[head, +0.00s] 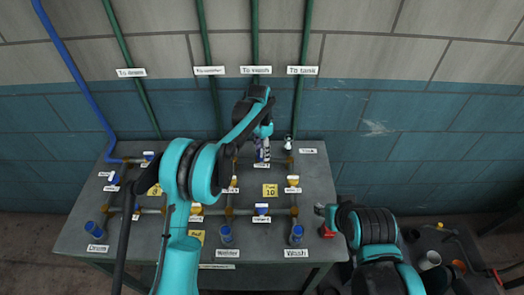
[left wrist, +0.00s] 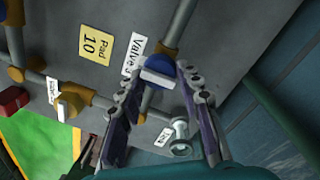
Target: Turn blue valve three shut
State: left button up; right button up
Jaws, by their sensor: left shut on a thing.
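Blue valve three (left wrist: 158,77) has a white-fronted handle and a blue body, beside a tag reading "Valve 3" (left wrist: 134,54). In the left wrist view its handle sits between the tips of my left gripper (left wrist: 163,88), which is shut on it. The handle looks set across the pipe. In the head view my left gripper (head: 262,150) reaches down at the back of the bench and hides most of this valve.
The grey bench (head: 323,190) carries brass-jointed pipes and several other valves, including one with a white-topped handle (head: 292,181). Yellow tag "Pad 10" (head: 270,190) lies near the middle. Blue outlets (head: 296,235) line the front. A tiled wall with green pipes stands behind.

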dwell(0.3)
pick_arm(q)
jog(key=o, duration=1.2)
jog(key=shift+c, duration=0.2)
notch_tip(320, 180, up, 12)
jog(key=shift+w+a, duration=0.25)
jog(key=shift+w, duration=0.15)
jog(key=shift+f, duration=0.1)
